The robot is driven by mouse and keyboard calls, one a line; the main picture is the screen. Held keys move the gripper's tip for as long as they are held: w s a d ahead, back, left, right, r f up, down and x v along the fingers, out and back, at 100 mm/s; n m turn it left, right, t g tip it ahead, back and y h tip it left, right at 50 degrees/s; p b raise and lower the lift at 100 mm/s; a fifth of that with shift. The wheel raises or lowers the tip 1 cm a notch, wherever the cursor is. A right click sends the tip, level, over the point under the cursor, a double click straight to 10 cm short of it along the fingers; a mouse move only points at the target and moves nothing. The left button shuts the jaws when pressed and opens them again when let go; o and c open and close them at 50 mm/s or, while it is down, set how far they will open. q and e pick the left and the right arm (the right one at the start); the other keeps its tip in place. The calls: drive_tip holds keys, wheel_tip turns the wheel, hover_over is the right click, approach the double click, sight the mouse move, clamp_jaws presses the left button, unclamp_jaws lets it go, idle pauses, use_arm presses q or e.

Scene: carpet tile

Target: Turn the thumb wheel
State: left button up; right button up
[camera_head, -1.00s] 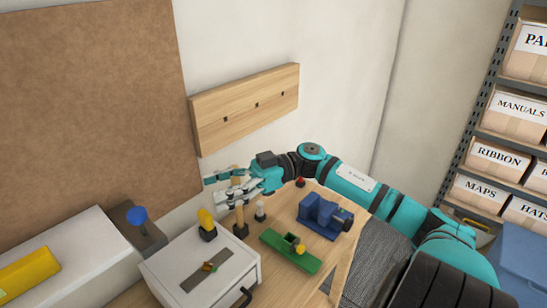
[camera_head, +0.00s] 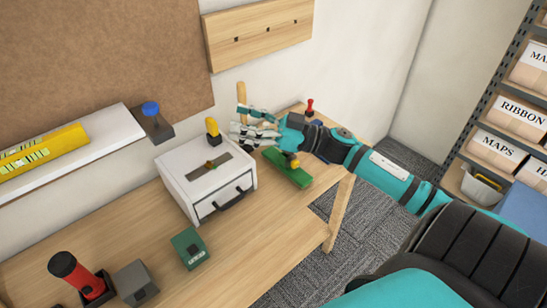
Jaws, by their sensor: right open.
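I cannot tell for certain which part is the thumb wheel. The green block (camera_head: 190,250) on the bench has a small dark part, too small to make out. A green base (camera_head: 298,180) carries a yellow knob (camera_head: 291,160). My left gripper is not in view.
The bench (camera_head: 255,240) is bare at front right.

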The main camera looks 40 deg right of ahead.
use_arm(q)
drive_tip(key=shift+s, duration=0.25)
use_arm(e)
drive_tip(key=s+f+m+h, duration=0.1)
drive_tip(key=f+m+h, duration=0.4)
drive_tip(key=f+h, duration=0.2)
drive_tip(key=s+d+f+m+h, duration=0.1)
drive_tip(key=s+f+m+h, duration=0.1)
drive_tip(key=f+m+h, duration=0.3)
drive_tip(key=shift+s+f+h, duration=0.25)
drive_tip(key=shift+f+h, duration=1.45)
drive_tip(key=shift+f, duration=0.8)
drive_tip(key=shift+o, duration=0.2)
